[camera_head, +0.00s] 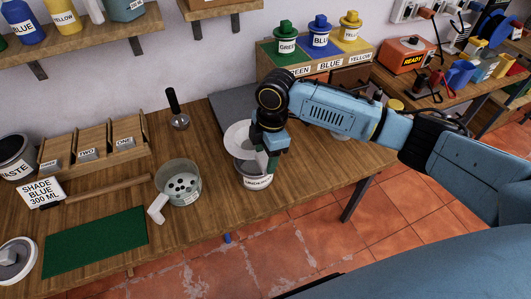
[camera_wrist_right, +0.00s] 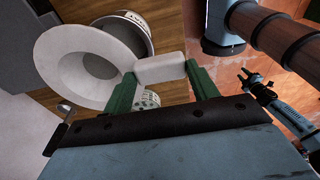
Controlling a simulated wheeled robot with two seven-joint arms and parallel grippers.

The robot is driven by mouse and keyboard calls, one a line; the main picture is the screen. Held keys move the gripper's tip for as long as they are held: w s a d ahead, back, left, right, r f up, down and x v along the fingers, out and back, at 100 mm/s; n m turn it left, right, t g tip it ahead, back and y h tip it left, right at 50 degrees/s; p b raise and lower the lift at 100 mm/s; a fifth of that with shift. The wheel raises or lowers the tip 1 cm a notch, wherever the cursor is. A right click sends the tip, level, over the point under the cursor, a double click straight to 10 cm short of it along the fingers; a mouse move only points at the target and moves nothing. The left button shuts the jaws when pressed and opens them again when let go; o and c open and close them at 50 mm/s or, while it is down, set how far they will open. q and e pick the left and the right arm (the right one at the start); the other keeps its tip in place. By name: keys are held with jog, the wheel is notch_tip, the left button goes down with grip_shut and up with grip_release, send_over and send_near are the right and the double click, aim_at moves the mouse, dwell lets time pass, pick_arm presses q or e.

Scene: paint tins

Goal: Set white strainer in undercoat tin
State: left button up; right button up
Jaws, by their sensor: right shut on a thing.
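My right gripper (camera_head: 270,163) is shut on the white strainer (camera_head: 238,137) and holds it by its block-shaped handle. In the right wrist view the strainer's wide bowl (camera_wrist_right: 70,65) lies left of the green fingers (camera_wrist_right: 160,75), with the handle between them. The undercoat tin (camera_head: 258,182) stands near the table's front edge, under the gripper. The strainer appears above the tin and offset toward the back; the gap is hard to judge. The tin's rim (camera_wrist_right: 146,28) shows partly behind the strainer in the wrist view.
A clear pot (camera_head: 183,190) with a perforated insert and white handle stands left of the tin. A black-handled tool (camera_head: 175,108) stands behind. A green mat (camera_head: 95,243), a sign (camera_head: 41,192) and a wooden rack (camera_head: 93,146) are at left. A coloured-tin shelf (camera_head: 318,67) is at the back.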

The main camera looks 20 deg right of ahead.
jog(key=shift+f, duration=0.25)
jog(key=shift+f, duration=0.4)
jog(key=o, duration=1.3)
jog(key=r, duration=0.4)
jog(key=d+r, duration=0.1)
jog(key=r, duration=0.8)
jog(key=shift+d, duration=0.2)
